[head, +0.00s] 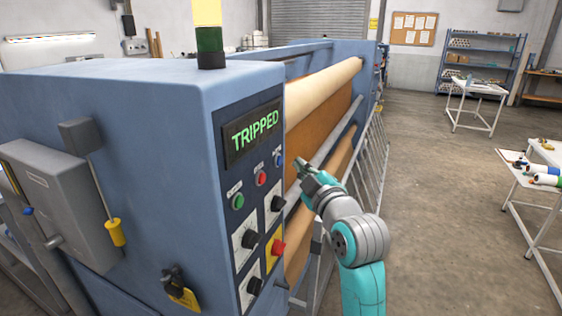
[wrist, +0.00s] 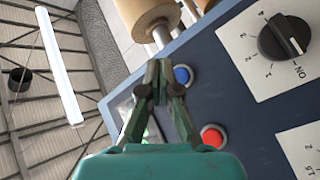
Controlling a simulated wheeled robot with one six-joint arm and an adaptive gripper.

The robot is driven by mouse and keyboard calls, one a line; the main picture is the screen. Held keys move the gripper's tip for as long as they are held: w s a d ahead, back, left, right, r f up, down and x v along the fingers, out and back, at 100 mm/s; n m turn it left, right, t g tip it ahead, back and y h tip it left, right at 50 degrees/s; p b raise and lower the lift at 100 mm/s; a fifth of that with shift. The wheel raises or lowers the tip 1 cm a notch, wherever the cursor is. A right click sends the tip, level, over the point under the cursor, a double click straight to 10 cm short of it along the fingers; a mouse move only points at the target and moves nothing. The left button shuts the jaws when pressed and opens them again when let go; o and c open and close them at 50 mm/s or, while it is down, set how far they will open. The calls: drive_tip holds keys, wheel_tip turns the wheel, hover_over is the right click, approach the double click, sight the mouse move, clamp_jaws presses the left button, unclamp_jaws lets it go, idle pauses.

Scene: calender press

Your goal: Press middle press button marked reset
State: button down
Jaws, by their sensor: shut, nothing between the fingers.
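The blue press has a control panel with a green button (head: 238,201), a red button (head: 261,178) and a blue button (head: 279,159) in a slanting row. Their labels are too small to read. The display (head: 253,132) above them reads TRIPPED in green. My gripper (head: 302,167) is shut and empty, just right of the blue button in the head view. In the wrist view my fingertips (wrist: 155,72) are beside the blue button (wrist: 183,75), and the red button (wrist: 212,138) is further down right. I cannot tell whether the fingertips touch the panel.
Black dials (head: 250,239) sit below the buttons, with a red knob (head: 278,248) on a yellow plate beside them. Rollers (head: 330,92) run along the press behind my gripper. A white table (head: 540,182) stands at the right. The floor (head: 440,200) between is clear.

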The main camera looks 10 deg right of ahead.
drive_tip(key=shift+w+a, duration=0.4)
drive_tip(key=shift+a, duration=0.25)
drive_tip(key=shift+a, duration=0.1)
idle(1.0)
drive_tip(key=shift+w+a, duration=0.25)
drive_tip(key=shift+w+a, duration=0.2)
drive_tip(key=shift+a, duration=0.1)
idle(0.8)
drive_tip(key=shift+d, duration=0.15)
drive_tip(key=shift+s+d, duration=0.45)
drive_tip(key=shift+d, duration=0.05)
drive_tip(key=shift+d, duration=0.1)
idle(0.3)
drive_tip(key=shift+s+d, duration=0.75)
drive_tip(key=shift+d, duration=0.2)
drive_tip(key=shift+s+d, duration=0.7)
drive_tip(key=shift+d, duration=0.25)
